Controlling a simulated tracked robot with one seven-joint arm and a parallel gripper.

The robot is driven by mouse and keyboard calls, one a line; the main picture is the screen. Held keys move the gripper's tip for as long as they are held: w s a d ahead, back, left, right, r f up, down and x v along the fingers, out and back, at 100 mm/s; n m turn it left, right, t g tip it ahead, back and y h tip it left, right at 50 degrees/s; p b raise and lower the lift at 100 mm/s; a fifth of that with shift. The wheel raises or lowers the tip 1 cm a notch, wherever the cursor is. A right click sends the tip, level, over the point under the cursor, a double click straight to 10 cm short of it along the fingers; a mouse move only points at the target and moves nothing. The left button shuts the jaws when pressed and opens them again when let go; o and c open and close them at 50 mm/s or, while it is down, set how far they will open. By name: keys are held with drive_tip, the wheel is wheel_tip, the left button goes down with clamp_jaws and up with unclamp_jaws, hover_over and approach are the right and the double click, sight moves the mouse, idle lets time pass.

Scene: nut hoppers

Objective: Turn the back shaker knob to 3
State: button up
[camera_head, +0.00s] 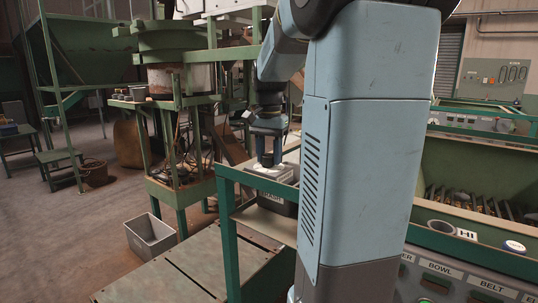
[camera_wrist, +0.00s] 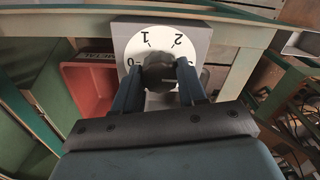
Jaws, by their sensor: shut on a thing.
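A black knob (camera_wrist: 159,72) stands in the middle of a white dial (camera_wrist: 160,36) in the wrist view. The dial lies on a grey box (camera_wrist: 122,31). My gripper (camera_wrist: 158,80) is shut on the knob, one finger on each side. I cannot tell which figure the knob points to. In the head view my gripper (camera_head: 268,162) points down onto the pale box top, and the knob is hidden there.
In the wrist view a red bin (camera_wrist: 91,92) marked METAL lies left of the box. In the head view a green frame (camera_head: 230,235) stands around the box. A grey bin (camera_head: 150,236) is on the floor at the left. My arm blocks the middle.

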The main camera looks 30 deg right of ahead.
sight(268, 155)
drive_tip(key=o, duration=1.1)
drive_tip(key=shift+c, duration=0.2)
wheel_tip(268, 155, up, 14)
drive_tip(key=shift+f, duration=0.15)
drive_tip(key=shift+a, duration=0.1)
drive_tip(key=s+a+f+n+t, duration=0.5)
drive_tip(key=s+a+f+n, duration=0.6)
drive_tip(key=s+a+f, duration=0.5)
drive_tip(key=shift+s+a+t, duration=0.25)
drive_tip(key=shift+s+t, duration=0.05)
drive_tip(key=shift+s, duration=0.2)
